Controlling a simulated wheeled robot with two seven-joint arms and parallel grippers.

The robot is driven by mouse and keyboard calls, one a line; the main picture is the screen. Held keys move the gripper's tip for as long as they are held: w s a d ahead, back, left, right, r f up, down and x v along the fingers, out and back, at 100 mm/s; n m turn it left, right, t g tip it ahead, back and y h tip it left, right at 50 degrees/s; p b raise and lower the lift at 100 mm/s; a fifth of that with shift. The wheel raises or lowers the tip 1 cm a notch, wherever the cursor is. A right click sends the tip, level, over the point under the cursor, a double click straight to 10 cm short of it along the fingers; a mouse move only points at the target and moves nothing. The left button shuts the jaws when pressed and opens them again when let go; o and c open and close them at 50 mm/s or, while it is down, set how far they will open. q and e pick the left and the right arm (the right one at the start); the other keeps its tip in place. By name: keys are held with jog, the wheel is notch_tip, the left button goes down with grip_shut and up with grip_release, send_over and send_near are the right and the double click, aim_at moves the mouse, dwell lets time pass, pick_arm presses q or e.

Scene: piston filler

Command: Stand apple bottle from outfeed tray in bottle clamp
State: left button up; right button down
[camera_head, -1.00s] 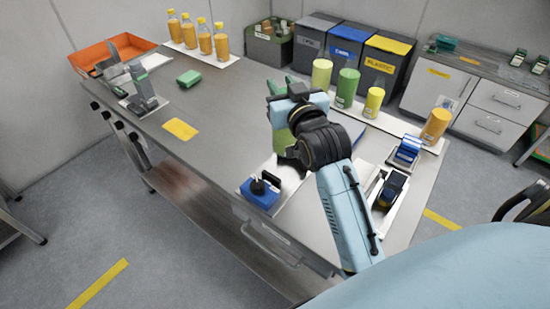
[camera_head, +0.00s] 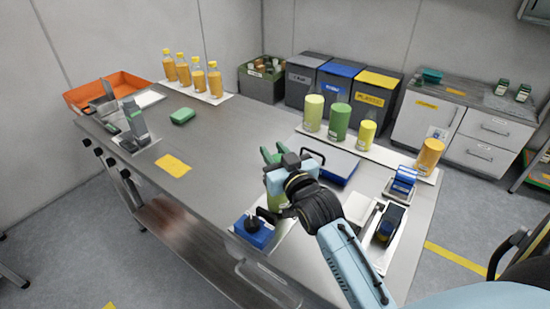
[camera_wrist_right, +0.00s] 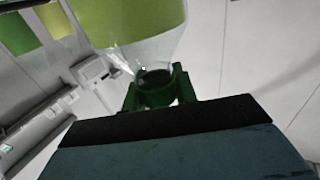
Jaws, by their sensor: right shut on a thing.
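My right gripper (camera_head: 271,156) has green fingertips and is shut on a bottle with yellow-green contents (camera_head: 277,202), probably the apple bottle. In the right wrist view the bottle (camera_wrist_right: 140,22) has a clear neck that meets the green fingers (camera_wrist_right: 157,90). In the head view the gripper hides much of the bottle. A blue block with a black knob (camera_head: 254,232), probably the bottle clamp, stands on a pale plate just left of and below the bottle. I cannot tell whether the bottle touches it. My left gripper is out of view.
A pale tray (camera_head: 384,158) along the back right bears green, yellow and orange containers. A blue-topped scale-like plate (camera_head: 333,163) lies behind the gripper. Blue and black devices (camera_head: 402,183) stand at right. Another tray with orange bottles (camera_head: 212,72) is far left.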

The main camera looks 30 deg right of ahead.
jog(key=shift+f, duration=0.4)
jog(key=c, duration=1.1)
grip_release()
jog(key=shift+f, duration=0.15)
jog(key=shift+r, duration=0.25)
jog(key=s+a, duration=0.1)
jog(key=s, duration=1.1)
jog(key=shift+a, duration=0.15)
